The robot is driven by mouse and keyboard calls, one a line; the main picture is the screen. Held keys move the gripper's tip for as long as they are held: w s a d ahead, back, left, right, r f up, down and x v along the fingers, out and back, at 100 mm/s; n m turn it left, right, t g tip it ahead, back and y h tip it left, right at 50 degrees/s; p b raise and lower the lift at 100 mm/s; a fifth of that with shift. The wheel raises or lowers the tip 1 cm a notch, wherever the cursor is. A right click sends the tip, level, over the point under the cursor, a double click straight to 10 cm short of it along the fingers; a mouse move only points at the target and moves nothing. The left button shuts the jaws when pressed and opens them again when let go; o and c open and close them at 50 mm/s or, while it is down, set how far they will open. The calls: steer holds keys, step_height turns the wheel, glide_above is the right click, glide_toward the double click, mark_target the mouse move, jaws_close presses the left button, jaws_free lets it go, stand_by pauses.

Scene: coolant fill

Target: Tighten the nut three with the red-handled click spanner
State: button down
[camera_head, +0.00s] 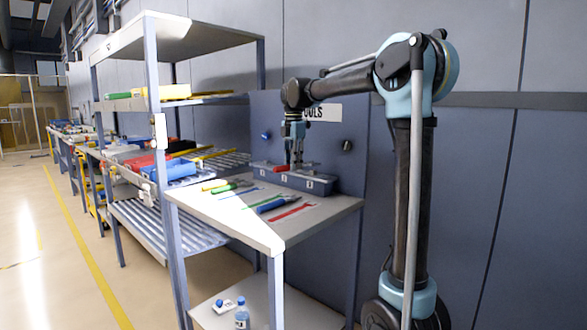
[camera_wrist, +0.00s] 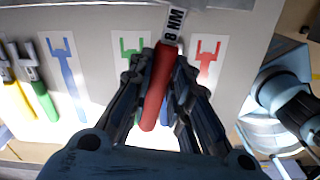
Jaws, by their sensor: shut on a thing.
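My gripper (camera_wrist: 165,85) is shut on the red-handled click spanner (camera_wrist: 158,88). In the wrist view the red handle lies between the dark fingers, and a white label reading "8 NM" sits above it. The spanner's head is out of that view. In the head view my gripper (camera_head: 294,164) is above the back of the tool bench, and the red handle (camera_head: 277,168) shows beside it, over a blue-grey block (camera_head: 308,183) with small white labels. The nuts are too small to tell apart, so I cannot tell whether the spanner touches nut three.
The bench (camera_head: 335,204) holds a yellow spanner (camera_head: 213,185), a green spanner (camera_head: 230,188) and a blue spanner (camera_head: 271,204). A red printed outline (camera_head: 292,212) is bare. A shelf rack (camera_head: 152,75) stands at the left. A bottle (camera_head: 242,316) stands on the lower shelf.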

steer(key=shift+r, duration=1.3)
